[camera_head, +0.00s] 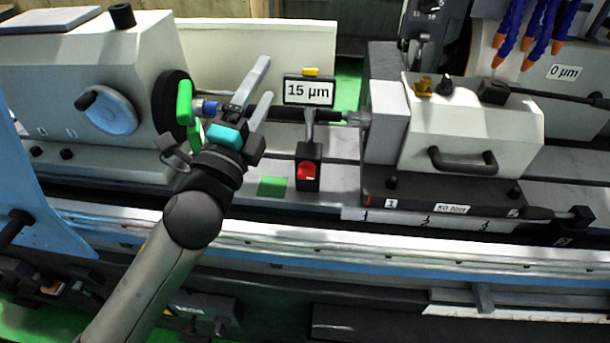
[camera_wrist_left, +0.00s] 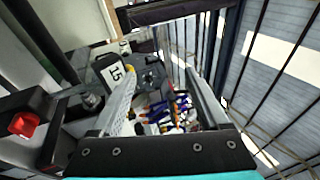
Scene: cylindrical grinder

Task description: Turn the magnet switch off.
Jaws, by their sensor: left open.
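The magnet switch (camera_head: 307,170) is a red knob on the front of a black block that carries the gauge post. It stands on the grey machine table. A red knob on a black block also shows at the left edge of the left wrist view (camera_wrist_left: 24,124). Which way the switch is set is too small to tell. My left gripper (camera_head: 267,80) is open and empty, up and to the left of the switch in the head view, clear of it. Its two fingers (camera_wrist_left: 160,78) stand apart in the left wrist view. My right gripper is not in view.
A display (camera_head: 308,91) reading 15 µm sits above the block. The white headstock (camera_head: 85,75) with a green part (camera_head: 184,102) is left; the white tailstock (camera_head: 475,130) with a black handle is right. A green patch (camera_head: 272,187) lies left of the block.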

